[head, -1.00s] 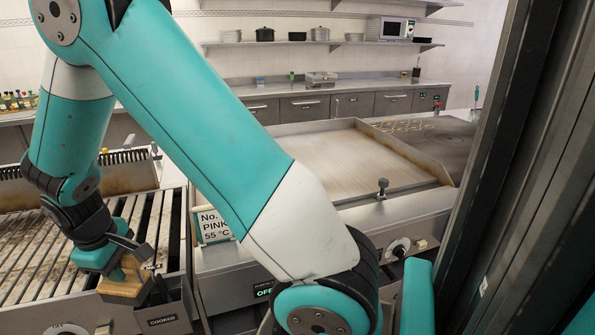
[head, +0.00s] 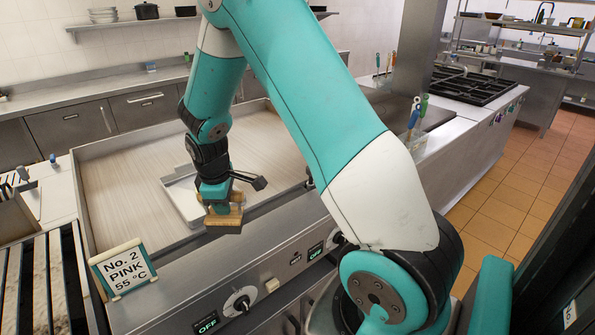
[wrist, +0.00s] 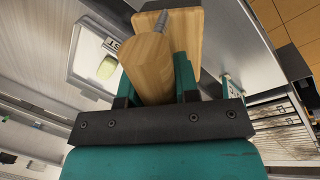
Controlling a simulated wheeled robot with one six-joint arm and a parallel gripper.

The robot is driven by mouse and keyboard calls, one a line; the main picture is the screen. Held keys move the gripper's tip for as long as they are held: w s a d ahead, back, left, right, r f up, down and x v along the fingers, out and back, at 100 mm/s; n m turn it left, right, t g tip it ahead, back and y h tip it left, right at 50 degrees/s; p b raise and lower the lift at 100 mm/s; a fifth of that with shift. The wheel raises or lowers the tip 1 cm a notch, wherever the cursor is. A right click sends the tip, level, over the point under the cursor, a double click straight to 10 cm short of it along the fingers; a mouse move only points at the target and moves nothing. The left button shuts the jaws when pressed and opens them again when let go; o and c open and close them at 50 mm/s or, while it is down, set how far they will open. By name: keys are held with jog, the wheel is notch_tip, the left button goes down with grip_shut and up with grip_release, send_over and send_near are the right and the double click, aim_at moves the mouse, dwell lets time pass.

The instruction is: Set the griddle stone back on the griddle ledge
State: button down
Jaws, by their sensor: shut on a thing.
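My gripper (head: 216,188) is shut on a wooden block with a handle and a dark underside, which I take to be the griddle stone (head: 224,217). In the wrist view the wooden handle (wrist: 148,68) sits between my fingers, with a flat wooden board (wrist: 186,40) beyond it. My gripper holds it above the front part of the griddle, beside a shallow pale tray. The griddle ledge (head: 200,270) appears as the steel strip along the front, and looks bare. I cannot tell the exact height of the stone above it.
The pale tray (head: 180,205) lies on the griddle plate (head: 130,180); a pale green oval item (wrist: 107,67) is in it. The slatted grill (head: 40,290) is at the left.

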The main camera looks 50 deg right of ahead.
jog(key=s+d+n+p, duration=0.1)
jog(key=d+n, duration=0.3)
jog(key=d, duration=0.5)
jog(key=s+d+n+t+y+p, duration=0.1)
jog(key=s+d+n, duration=0.2)
jog(key=d, duration=0.7)
jog(key=shift+s+f+n+p, duration=0.35)
jog(key=shift+f+n, duration=0.1)
jog(key=shift+n, duration=0.15)
jog(key=shift+d, duration=0.15)
jog(key=shift+s+a+b+x, duration=0.1)
jog(key=shift+s+b+x, duration=0.1)
jog(key=shift+b+x, duration=0.85)
jog(key=shift+s+a+b+x, duration=0.1)
jog(key=shift+s+b+x, duration=0.1)
jog(key=shift+b+x, duration=0.8)
jog(key=shift+s+a+b+x, duration=0.1)
jog(key=shift+s+b+x, duration=0.15)
jog(key=shift+b+x, duration=0.8)
jog(key=shift+x, duration=0.9)
jog(key=c, duration=0.8)
grip_release()
jog(key=shift+s+f, duration=0.1)
jog(key=shift+s, duration=0.05)
jog(key=b+v, duration=0.2)
jog(key=v, duration=0.6)
jog(key=b+v, duration=0.2)
jog(key=v, duration=0.7)
jog(key=shift+d+r, duration=0.2)
jog(key=shift+r, duration=0.1)
